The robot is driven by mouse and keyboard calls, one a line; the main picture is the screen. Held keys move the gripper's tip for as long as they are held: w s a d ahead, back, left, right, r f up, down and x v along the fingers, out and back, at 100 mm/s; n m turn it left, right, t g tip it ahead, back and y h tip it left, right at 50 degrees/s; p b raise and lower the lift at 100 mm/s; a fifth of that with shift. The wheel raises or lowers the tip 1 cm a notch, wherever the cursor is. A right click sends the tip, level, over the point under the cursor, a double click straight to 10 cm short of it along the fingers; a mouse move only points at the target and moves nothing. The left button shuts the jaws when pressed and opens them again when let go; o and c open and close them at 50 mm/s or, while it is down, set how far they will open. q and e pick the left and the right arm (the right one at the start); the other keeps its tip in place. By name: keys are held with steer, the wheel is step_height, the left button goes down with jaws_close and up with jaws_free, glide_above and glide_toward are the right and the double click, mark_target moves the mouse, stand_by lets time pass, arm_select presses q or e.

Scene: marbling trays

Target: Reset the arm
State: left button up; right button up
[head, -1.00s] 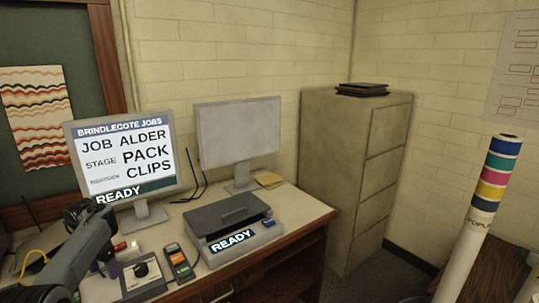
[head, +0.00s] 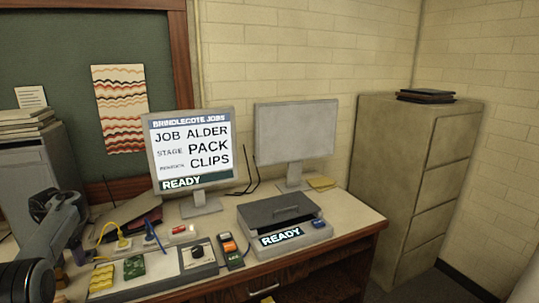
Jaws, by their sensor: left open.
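My left arm comes in at the lower left of the head view, with dark grey and black links. Its gripper (head: 60,266) is low at the left edge, beside the desk's left end. It is open, and I see nothing held in it. The fingertips are small and partly hidden by the arm. It is apart from the control panel (head: 171,268) on the desk. My right gripper is not in view.
The desk (head: 345,212) carries a lit monitor (head: 192,150), a blank monitor (head: 296,136), and a lidded grey device (head: 283,228) showing READY. A filing cabinet (head: 395,160) stands at the right. Papers are stacked on another cabinet (head: 32,170) at the left.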

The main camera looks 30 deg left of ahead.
arm_select(q)
steer(key=w+a+r+m+g+y, duration=0.25)
steer(key=w+m+y, duration=0.35)
steer(key=m, duration=0.7)
steer(key=w+d+f+m+t+y, duration=0.2)
steer(key=d+f+m, duration=0.3)
steer(key=d+m, duration=0.4)
steer(key=w+d+f+m+t+y, duration=0.2)
steer(key=d+f+m+t, duration=0.15)
steer(key=d+m, duration=0.6)
steer(key=s+d+f+m+h, duration=0.4)
steer(key=s+d+f, duration=0.15)
steer(key=d, duration=0.95)
steer(key=s+d+f+m+h, duration=0.35)
steer(key=s+d, duration=0.35)
steer(key=d, duration=0.8)
steer(key=s+d+f+m+h, duration=0.4)
steer(key=s+d, duration=0.3)
steer(key=d, duration=0.9)
step_height(320, 180, up, 30)
steer(key=p, duration=3.1)
steer(key=shift+w+r+t+y+p, duration=0.25)
steer(key=shift+t+y+p, duration=0.1)
steer(key=shift+y, duration=0.1)
